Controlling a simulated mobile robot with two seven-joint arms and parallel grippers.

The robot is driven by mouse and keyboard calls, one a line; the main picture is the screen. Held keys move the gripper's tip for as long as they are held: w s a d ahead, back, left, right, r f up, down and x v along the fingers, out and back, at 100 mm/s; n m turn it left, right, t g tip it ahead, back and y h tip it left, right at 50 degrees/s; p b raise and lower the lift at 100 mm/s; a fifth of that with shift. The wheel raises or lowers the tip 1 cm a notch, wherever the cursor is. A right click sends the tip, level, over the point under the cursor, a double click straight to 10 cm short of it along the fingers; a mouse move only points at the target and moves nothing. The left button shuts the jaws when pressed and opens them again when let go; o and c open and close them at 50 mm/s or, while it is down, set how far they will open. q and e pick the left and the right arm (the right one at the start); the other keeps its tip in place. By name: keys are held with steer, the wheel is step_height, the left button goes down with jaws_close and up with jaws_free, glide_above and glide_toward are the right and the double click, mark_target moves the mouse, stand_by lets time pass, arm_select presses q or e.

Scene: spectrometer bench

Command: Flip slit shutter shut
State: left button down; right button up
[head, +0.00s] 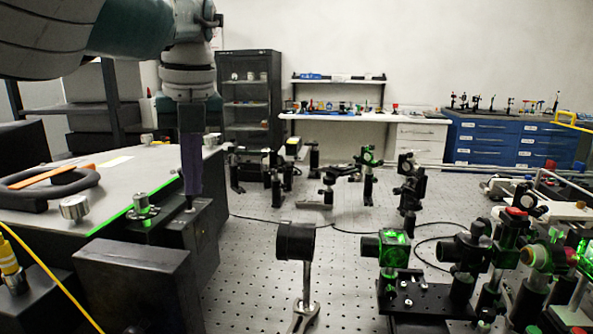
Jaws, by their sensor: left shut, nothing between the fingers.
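The spectrometer (120,185) is the large grey-topped case at the left, with a green line along its top edge. A dark slit housing (188,228) sits on its right side, with a small metal knob or lever (190,208) on top. I cannot tell for certain which part is the slit shutter, or its position. My left gripper (191,197) points straight down over this housing, fingers together and empty. Its tips are at or just above the small metal part; contact is unclear. My right gripper is not in view.
A round knurled knob (74,207) and a black handle (50,184) stand on the case top. A post-mounted black tube (295,241) stands right of the housing. Green-lit optics (394,247) crowd the right of the perforated table. A yellow cable (50,278) runs at lower left.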

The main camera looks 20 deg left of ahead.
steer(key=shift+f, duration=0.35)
arm_select(q)
steer(key=shift+w+a, duration=0.15)
steer(key=shift+w, duration=0.1)
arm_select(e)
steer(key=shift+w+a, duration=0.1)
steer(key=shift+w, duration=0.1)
arm_select(q)
steer(key=shift+s, duration=0.1)
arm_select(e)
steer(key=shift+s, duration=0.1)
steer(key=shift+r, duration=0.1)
arm_select(q)
steer(key=shift+r+p, duration=0.65)
steer(key=shift+r, duration=0.15)
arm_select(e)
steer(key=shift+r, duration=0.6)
